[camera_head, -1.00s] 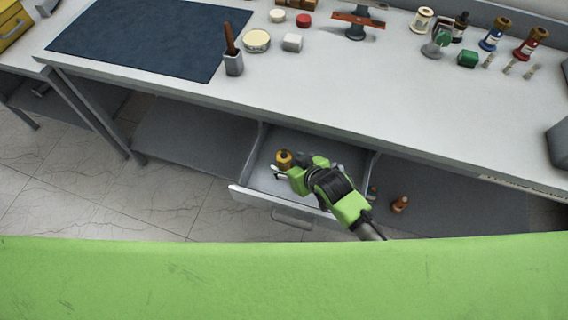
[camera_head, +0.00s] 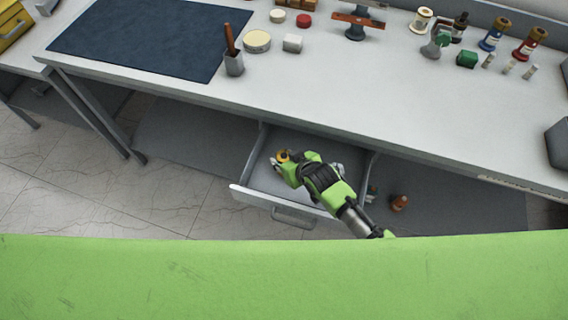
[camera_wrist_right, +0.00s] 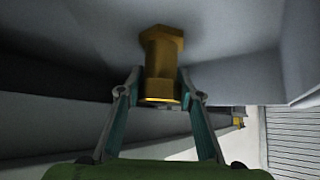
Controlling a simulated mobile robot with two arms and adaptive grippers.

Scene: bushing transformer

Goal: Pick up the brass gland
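The brass gland (camera_head: 283,156) is a golden piece with a hex head and a round body. In the head view it shows in the open drawer (camera_head: 262,181), partly covered by my right gripper (camera_head: 280,162). In the right wrist view the gland (camera_wrist_right: 162,66) stands between the two fingertips (camera_wrist_right: 160,82), with its hex head farther from the camera. The fingers lie close against both sides of its round body, and the gripper looks shut on it. My left gripper is not in view.
The drawer's walls and front (camera_head: 270,202) surround the right gripper closely. The workbench top (camera_head: 330,88) lies above and behind, with bottles, a cup and small parts. An orange-brown part (camera_head: 399,202) sits on the lower shelf, right of the drawer.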

